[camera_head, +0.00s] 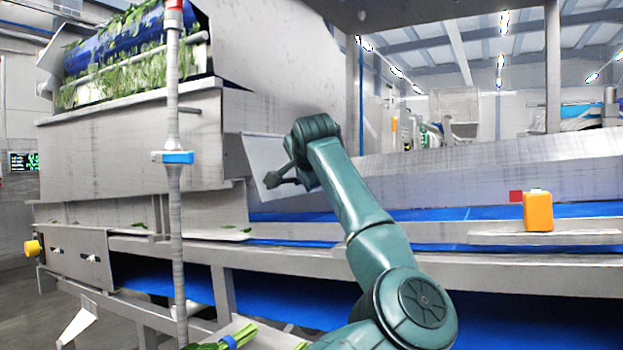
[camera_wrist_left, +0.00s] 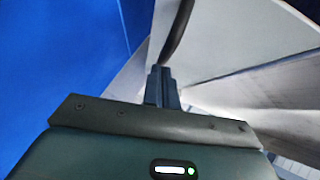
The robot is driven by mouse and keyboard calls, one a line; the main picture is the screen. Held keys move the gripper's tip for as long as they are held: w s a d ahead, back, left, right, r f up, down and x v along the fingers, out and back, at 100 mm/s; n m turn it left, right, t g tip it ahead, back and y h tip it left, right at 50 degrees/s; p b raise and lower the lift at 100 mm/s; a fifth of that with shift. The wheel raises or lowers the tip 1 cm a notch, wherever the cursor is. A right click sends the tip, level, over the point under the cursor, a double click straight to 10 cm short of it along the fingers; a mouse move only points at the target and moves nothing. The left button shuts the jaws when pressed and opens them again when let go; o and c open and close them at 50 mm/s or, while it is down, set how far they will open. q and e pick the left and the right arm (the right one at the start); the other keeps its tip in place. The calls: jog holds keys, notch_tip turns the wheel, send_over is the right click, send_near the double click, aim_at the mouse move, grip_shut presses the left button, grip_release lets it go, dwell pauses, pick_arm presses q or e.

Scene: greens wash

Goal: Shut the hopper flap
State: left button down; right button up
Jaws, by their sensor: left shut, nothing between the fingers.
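The hopper flap (camera_head: 262,158) is a pale flat panel at the right end of the grey hopper (camera_head: 130,145). It stands at a slant, its lower part angled out over the blue belt. My left arm reaches up to it, and my left gripper (camera_head: 272,181) is in front of the panel's lower right part. In the left wrist view, the shut, empty fingers (camera_wrist_left: 161,75) point at the pale panel (camera_wrist_left: 235,30). A dark curved bar (camera_wrist_left: 179,28) shows just beyond the fingertips; I cannot tell whether they touch it. My right gripper is not in view.
A blue conveyor belt (camera_head: 400,212) runs right from below the flap. An upright post with a blue clamp (camera_head: 178,157) stands in front of the hopper. An orange box (camera_head: 538,211) sits on a ledge at right. Bundled greens (camera_head: 232,339) lie at the bottom.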

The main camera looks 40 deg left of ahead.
aim_at(285, 190)
pick_arm(q)
jog(key=a+f+b, duration=0.1)
jog(key=a+f+m+y+b, duration=0.1)
jog(key=f+y+b, duration=0.1)
jog(key=shift+s+a+f+b, duration=0.1)
jog(key=shift+s+a+b, duration=0.2)
jog(key=shift+a, duration=0.1)
jog(key=shift+s+a+f+m+t+b, duration=0.1)
jog(key=shift+a+f+m+t+b, duration=0.05)
jog(key=shift+a+m+t+b, duration=0.2)
jog(key=shift+s+a, duration=0.1)
jog(key=shift+a, duration=0.15)
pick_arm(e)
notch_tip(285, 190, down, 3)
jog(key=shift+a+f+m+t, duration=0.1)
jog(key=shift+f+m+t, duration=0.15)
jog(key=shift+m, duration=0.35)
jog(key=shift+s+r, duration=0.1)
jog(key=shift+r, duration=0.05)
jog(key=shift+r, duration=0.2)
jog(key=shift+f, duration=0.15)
